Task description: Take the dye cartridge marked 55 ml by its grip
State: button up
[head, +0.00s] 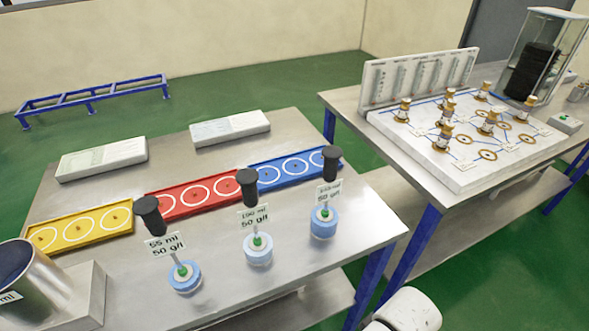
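The dye cartridge marked 55 ml (184,278) stands at the near left of the left steel table. It has a round light-blue base with a green spot on top. A white tag (165,244) above it reads 55 ml, 50 g/l. A black knob-like grip (149,212) shows just above the tag. A similar cartridge (258,250) tagged 150 ml stands to its right, and a third (323,222) stands further right; its tag is hard to read. My gripper is not in view, and nothing touches the 55 ml cartridge.
Yellow (80,229), red (195,196) and blue (296,169) trays with white rings lie behind the cartridges. A metal vessel (32,280) on a pale block stands at left. The right table (440,190) carries a white board with several brass-coloured fittings (488,121).

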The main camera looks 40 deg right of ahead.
aim_at(185, 276)
jog(key=u, duration=0.35)
jog(key=k+l+u, duration=0.1)
jog(key=u, duration=0.35)
jog(key=k+l+u, duration=0.1)
jog(key=l+u, duration=0.2)
jog(key=u, duration=0.2)
jog(key=k+l+u, duration=0.1)
jog(key=u, duration=0.35)
jog(key=k+l, duration=0.1)
jog(key=l, duration=0.15)
jog(key=i+l, duration=0.25)
